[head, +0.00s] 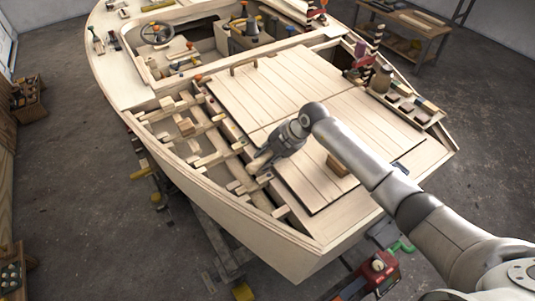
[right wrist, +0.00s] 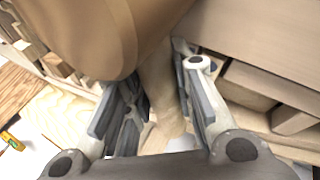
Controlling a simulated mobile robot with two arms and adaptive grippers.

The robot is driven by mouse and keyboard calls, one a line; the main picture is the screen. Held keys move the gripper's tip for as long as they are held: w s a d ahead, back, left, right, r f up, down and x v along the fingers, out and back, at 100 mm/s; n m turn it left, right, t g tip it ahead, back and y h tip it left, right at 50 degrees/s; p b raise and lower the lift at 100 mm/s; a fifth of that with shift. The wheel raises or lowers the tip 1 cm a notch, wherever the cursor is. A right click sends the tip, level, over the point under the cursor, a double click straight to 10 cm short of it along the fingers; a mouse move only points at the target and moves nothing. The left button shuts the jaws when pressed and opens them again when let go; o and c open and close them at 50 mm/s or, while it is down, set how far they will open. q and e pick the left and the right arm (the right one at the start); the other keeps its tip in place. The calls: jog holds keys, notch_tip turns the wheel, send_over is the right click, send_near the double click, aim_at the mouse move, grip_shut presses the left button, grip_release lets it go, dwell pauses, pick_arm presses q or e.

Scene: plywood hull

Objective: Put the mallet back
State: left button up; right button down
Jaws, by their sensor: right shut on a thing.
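The mallet has a large rounded tan head (right wrist: 95,35) close to the camera in the right wrist view, with a pale wooden handle (right wrist: 160,88) running between my fingers. My right gripper (right wrist: 152,105) is shut on that handle. In the head view my right gripper (head: 264,168) is over the framed left side of the boat hull, beside the planked deck. The mallet (head: 258,162) shows there only as a small pale piece, partly hidden by the gripper. My left gripper is not in view.
The plywood hull (head: 230,205) has open frame bays with loose wood blocks along its left side. The planked deck (head: 330,110) is mostly clear, with a small brown block (head: 337,165). Jars and blocks line the right edge. A red toolbox (head: 376,272) stands on the floor.

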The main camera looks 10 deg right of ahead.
jog(key=shift+f, duration=0.1)
jog(key=c, duration=1.2)
grip_release()
jog(key=shift+o, duration=0.2)
jog(key=shift+s+d, duration=0.1)
